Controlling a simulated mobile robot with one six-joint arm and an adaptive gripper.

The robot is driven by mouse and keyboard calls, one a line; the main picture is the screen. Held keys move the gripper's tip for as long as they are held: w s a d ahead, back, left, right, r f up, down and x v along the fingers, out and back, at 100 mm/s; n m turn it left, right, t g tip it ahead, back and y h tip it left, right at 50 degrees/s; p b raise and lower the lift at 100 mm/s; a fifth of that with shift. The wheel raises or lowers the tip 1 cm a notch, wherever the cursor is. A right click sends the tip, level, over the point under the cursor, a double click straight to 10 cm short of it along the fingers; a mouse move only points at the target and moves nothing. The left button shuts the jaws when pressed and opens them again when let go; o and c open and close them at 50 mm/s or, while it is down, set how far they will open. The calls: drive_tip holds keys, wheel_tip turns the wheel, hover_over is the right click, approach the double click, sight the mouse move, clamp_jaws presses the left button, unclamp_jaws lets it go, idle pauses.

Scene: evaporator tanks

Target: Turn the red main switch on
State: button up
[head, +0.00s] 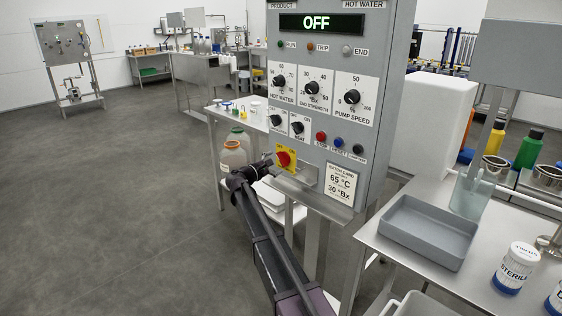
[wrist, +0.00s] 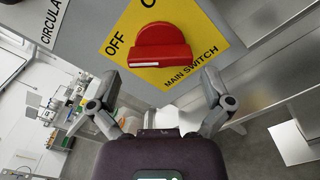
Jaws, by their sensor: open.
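The red main switch (head: 283,158) sits on a yellow plate low on the left of the grey control panel (head: 330,130). In the wrist view the red knob (wrist: 160,42) is close, with a white stripe along its lower edge. OFF is printed to its left and MAIN SWITCH below it; another label is cut off at the top edge. My gripper (wrist: 162,78) is open, its two fingers apart on either side below the knob, with nothing between them. In the head view my gripper (head: 254,172) is just left of the switch. I cannot tell whether any finger touches it.
The panel's display (head: 319,23) reads OFF. Dials, small switches and buttons sit above the main switch, and a batch card (head: 340,184) to its right. A bottle with an orange cap (head: 233,157) stands behind my gripper. A grey tray (head: 428,231) is on the right table.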

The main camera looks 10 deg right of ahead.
sight(280, 161)
drive_tip(key=shift+x, duration=1.55)
drive_tip(key=c, duration=0.8)
